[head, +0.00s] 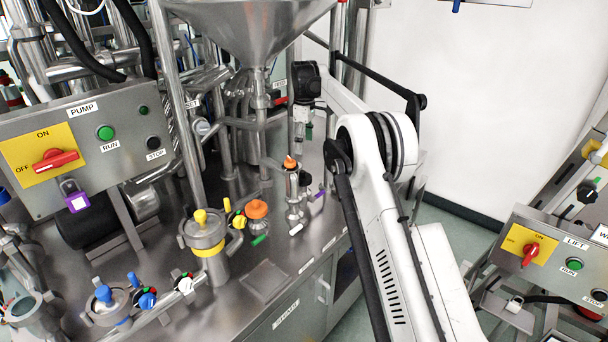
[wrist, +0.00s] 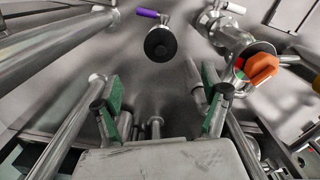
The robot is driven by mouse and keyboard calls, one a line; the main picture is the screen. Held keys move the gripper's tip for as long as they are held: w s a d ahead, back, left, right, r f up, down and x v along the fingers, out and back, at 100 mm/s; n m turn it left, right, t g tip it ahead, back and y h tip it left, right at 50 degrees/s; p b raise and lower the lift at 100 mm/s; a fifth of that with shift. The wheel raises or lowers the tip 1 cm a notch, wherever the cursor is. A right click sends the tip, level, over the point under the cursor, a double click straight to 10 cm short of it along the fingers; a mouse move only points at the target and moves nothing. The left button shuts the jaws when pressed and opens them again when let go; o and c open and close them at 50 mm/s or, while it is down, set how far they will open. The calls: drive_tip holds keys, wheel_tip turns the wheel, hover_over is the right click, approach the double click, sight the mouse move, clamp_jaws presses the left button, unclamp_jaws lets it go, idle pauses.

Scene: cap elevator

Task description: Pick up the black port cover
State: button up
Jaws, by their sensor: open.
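The black port cover (wrist: 160,44) shows in the wrist view as a dark round disc at top centre, just below a purple valve handle (wrist: 148,13). In the head view a small dark round part beside the purple handle (head: 319,194) looks like the same cover, though it is too small to be sure. My gripper (wrist: 161,88) has its two green-padded fingers spread apart with nothing between them. The cover lies beyond the fingertips, apart from them. In the head view my gripper (head: 301,132) points down above the steel deck, higher than the cover.
An orange cap (wrist: 262,68) on a steel fitting stands right of the cover in the wrist view. Steel pipes flank my gripper on both sides. In the head view, a large funnel (head: 250,30) hangs to the left, and another orange-topped vessel (head: 257,210) stands nearby.

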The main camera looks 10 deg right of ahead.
sight(304, 171)
wheel_tip(304, 171, down, 14)
drive_tip(key=shift+a+r+p, duration=0.1)
drive_tip(key=shift+p, duration=0.3)
drive_tip(key=c, duration=0.9)
